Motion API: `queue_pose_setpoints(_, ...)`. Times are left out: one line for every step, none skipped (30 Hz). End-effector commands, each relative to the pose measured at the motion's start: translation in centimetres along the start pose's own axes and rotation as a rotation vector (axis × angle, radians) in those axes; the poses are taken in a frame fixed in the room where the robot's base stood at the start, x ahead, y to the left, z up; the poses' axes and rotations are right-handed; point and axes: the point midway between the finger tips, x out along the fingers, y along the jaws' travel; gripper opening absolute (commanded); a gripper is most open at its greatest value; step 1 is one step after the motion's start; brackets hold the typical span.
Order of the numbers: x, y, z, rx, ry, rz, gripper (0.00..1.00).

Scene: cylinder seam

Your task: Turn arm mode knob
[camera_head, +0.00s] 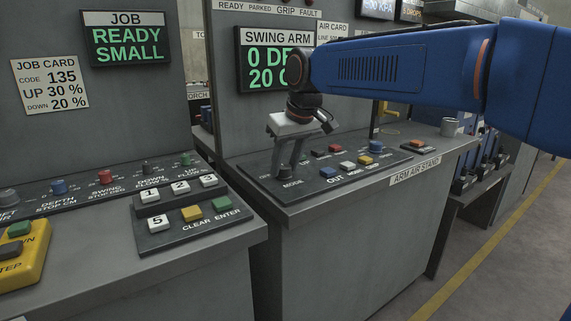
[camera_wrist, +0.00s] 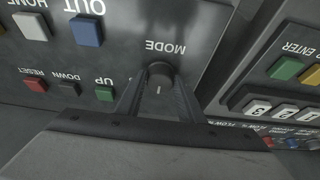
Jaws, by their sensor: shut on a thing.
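The mode knob (camera_wrist: 160,78) is a dark round knob with a pale pointer line, beside the label MODE on the dark panel. My gripper (camera_wrist: 158,88) is shut on it in the wrist view, one finger at each side. In the head view my gripper (camera_head: 290,172) points down at the left end of the arm air stand panel (camera_head: 330,180), where its fingers mostly hide the knob. The swing arm display (camera_head: 268,58) behind is partly hidden by my arm.
Near the knob are a blue OUT button (camera_head: 328,172), a red button (camera_head: 335,148) and several others. The keypad (camera_head: 185,215) stands on the left console, across a gap. A blue knob (camera_head: 376,146) is at the panel's far right.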

Motion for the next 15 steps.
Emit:
queue_pose_setpoints(-0.01,0.01,-0.01,0.001,0.000,0.001,0.12)
queue_pose_setpoints(0.00,0.01,0.00,0.001,0.000,0.001,0.12)
queue_pose_setpoints(0.00,0.01,0.00,0.001,0.000,0.001,0.12)
queue_pose_setpoints(0.00,0.02,0.00,0.001,0.000,0.001,0.12)
queue_pose_setpoints(0.00,0.02,0.00,0.001,0.000,0.001,0.12)
queue_pose_setpoints(0.00,0.02,0.00,0.001,0.000,0.001,0.12)
queue_pose_setpoints(0.00,0.02,0.00,0.001,0.000,0.001,0.12)
queue_pose_setpoints(0.00,0.02,0.00,0.001,0.000,0.001,0.12)
queue_pose_setpoints(0.00,0.02,0.00,0.001,0.000,0.001,0.12)
queue_pose_setpoints(0.00,0.02,0.00,0.001,0.000,0.001,0.37)
queue_pose_setpoints(0.00,0.02,0.00,0.001,0.000,0.001,0.44)
queue_pose_setpoints(0.00,0.02,0.00,0.001,0.000,0.001,0.53)
queue_pose_setpoints(0.01,0.02,0.01,0.001,0.000,0.001,0.53)
queue_pose_setpoints(0.01,0.02,0.01,0.001,0.000,0.001,0.53)
queue_pose_setpoints(0.01,0.01,0.01,0.001,0.000,0.001,0.53)
